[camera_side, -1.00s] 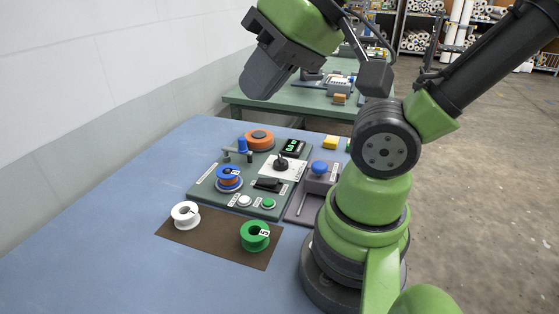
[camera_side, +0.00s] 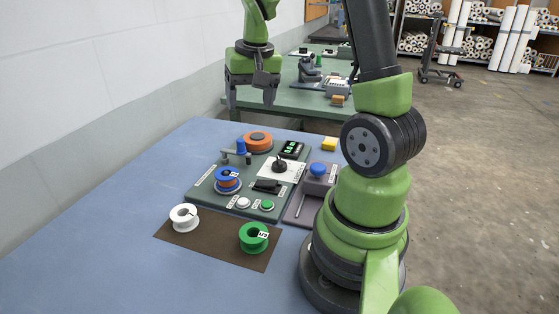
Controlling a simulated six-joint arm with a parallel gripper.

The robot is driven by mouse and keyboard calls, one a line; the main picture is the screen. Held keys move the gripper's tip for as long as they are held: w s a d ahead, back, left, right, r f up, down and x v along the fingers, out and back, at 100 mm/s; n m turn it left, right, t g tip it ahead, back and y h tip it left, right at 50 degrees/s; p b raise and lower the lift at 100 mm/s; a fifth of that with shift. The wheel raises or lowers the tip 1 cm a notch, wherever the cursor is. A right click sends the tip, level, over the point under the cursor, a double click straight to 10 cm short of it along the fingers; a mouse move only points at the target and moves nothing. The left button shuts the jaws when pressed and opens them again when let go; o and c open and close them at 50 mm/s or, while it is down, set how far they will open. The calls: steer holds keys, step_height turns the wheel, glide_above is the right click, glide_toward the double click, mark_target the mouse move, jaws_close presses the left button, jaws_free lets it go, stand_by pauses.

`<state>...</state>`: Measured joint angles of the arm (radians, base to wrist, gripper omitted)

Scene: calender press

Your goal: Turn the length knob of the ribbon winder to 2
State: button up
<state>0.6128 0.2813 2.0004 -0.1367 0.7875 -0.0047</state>
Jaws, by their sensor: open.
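The ribbon winder (camera_side: 205,188) is a dark green panel on the blue table. Its black length knob (camera_side: 279,164) stands on a white dial plate (camera_side: 268,174); which number it points to is too small to read. A small display (camera_side: 291,149) with green digits sits behind the knob. An orange spool (camera_side: 257,141) and a blue-flanged spool (camera_side: 228,178) are on the panel. My gripper (camera_side: 251,98) is open and empty, fingers pointing down, high above and behind the panel, apart from the knob.
A white spool (camera_side: 183,217) and a green spool (camera_side: 254,237) stand on a brown mat (camera_side: 210,242) in front. A grey unit with a blue knob (camera_side: 318,169) is right of the panel, near a yellow block (camera_side: 329,143). The table's left side is clear.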

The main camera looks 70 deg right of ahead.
steer(key=m+g, duration=0.2)
glide_above(280, 160)
steer(key=shift+y, duration=0.4)
step_height(280, 160, down, 10)
steer(key=shift+r, duration=0.1)
step_height(280, 160, down, 10)
steer(key=shift+r, duration=0.1)
steer(key=c, duration=0.9)
